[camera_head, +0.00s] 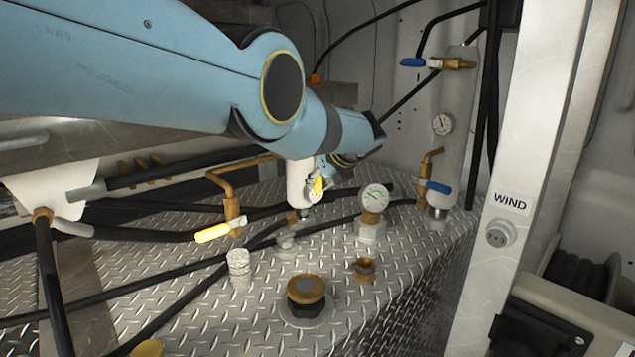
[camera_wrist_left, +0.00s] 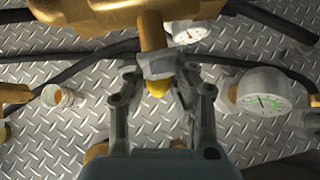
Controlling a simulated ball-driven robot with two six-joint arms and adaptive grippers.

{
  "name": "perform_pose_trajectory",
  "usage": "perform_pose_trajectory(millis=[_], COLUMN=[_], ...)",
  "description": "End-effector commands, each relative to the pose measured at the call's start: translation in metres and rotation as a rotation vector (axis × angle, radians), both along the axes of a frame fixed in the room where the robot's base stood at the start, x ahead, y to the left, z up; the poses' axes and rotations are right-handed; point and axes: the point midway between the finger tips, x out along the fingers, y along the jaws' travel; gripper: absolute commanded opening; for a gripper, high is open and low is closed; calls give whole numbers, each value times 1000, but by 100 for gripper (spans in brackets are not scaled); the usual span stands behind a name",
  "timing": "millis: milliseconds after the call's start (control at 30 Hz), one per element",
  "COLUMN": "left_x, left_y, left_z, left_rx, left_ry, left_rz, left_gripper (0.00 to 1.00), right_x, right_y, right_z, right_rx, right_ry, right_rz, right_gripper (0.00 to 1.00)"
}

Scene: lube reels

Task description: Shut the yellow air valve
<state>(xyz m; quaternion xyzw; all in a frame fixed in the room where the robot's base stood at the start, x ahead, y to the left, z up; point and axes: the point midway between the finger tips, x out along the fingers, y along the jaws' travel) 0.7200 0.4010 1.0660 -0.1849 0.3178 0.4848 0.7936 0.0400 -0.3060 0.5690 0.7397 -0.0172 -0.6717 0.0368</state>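A small yellow lever (camera_head: 318,185) shows on a white-grey valve body (camera_head: 301,180) below my left wrist in the head view. In the left wrist view a yellow tip (camera_wrist_left: 158,88) sticks out of a grey fitting under brass pipework. My left gripper (camera_wrist_left: 160,78) has its fingers apart, one on each side of this fitting; contact cannot be told. In the head view my left wrist mostly hides the fingers. Another yellow handle (camera_head: 212,233) lies roughly level on a brass valve further left. My right gripper is in no view.
A gauge (camera_head: 375,197) stands close right of the valve. Black hoses (camera_head: 170,283) cross the diamond-plate deck. A black-and-brass cap (camera_head: 306,295) and a white knurled knob (camera_head: 238,265) stand in front. Blue-handled valves (camera_head: 437,188) and a white post (camera_head: 515,170) are at the right.

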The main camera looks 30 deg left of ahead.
Motion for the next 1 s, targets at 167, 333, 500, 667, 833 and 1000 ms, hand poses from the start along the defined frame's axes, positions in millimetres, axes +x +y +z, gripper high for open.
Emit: perform_pose_trajectory(millis=[167,333,500,667,833,1000], left_x=[0,-1,-1,1,8,19], left_y=[0,1,1,1,-1,-4], left_z=[-1,-1,-1,0,4,5], left_rx=[0,0,0,-8,-39,-93], left_ry=[0,0,0,-33,-142,-326], left_rz=[0,1,1,1,2,2], left_gripper=[43,43,43,43,43,43], right_x=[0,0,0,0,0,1], right_y=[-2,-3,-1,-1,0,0], right_z=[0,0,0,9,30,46], right_rx=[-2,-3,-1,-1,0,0], right_ry=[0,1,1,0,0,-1], right_rz=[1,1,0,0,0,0], right_gripper=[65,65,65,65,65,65])
